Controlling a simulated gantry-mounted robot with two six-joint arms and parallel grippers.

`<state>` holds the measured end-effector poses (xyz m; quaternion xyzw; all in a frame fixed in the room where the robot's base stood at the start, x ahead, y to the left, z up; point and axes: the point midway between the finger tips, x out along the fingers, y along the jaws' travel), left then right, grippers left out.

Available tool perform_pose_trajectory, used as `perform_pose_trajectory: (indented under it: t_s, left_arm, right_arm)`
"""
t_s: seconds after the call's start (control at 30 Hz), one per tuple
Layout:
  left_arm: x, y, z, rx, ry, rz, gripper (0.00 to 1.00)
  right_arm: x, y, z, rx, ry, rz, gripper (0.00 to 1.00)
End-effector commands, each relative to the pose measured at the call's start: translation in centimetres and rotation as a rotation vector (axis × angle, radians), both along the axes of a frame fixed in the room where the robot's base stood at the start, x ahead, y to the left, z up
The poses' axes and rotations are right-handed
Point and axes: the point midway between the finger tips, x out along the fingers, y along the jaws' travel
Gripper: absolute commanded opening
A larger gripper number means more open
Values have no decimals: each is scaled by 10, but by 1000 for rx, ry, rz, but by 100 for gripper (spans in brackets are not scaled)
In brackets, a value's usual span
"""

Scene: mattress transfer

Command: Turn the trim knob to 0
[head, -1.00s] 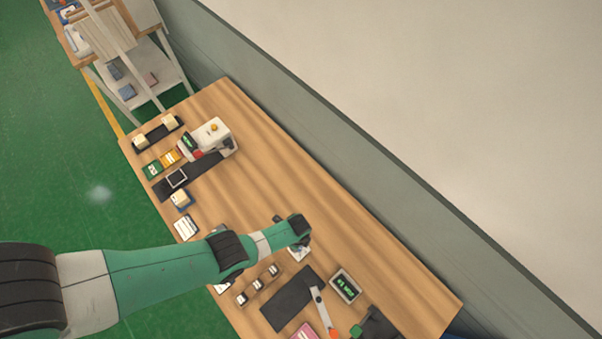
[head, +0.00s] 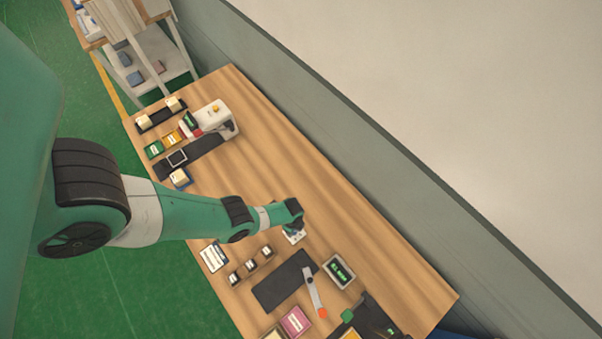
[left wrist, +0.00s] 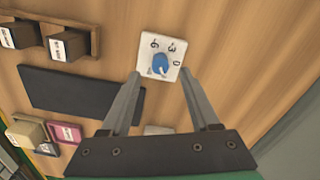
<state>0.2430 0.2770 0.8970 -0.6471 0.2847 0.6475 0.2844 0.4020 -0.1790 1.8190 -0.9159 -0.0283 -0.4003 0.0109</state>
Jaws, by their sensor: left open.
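The trim knob (left wrist: 160,65) is a blue dial on a white plate (left wrist: 149,41) marked -6, -3 and 0. In the left wrist view the plate lies on the wooden table just beyond my fingertips. My left gripper (left wrist: 163,76) is open, with one finger to each side of the blue dial; I cannot tell whether either touches it. In the head view my left gripper (head: 294,226) is over the white plate (head: 293,237) and mostly hides it. The dial's exact pointer direction is too small to read surely. My right gripper is not in view.
A dark mat (head: 284,282) and a small display with green digits (head: 339,271) lie near the plate. A rack of dark blocks with white labels (left wrist: 60,42) is at the upper left in the wrist view.

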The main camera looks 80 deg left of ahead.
Motion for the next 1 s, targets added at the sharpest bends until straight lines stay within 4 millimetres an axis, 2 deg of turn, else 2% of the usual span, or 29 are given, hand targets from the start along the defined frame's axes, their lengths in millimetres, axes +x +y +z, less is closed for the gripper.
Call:
perform_pose_trajectory:
  t_s: [0.03,0.2,0.57,0.9,1.0]
  left_arm:
    - [0,0,-19,1,-1,1,62]
    - [-1,1,-36,1,-1,5,62]
    - [-1,2,-37,1,-1,6,62]
    - [-1,1,-37,0,0,6,3]
    - [-1,1,-37,0,0,5,0]
  right_arm:
    - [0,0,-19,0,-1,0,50]
    - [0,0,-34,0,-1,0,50]
    - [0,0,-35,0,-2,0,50]
    - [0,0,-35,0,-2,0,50]
    - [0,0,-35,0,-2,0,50]
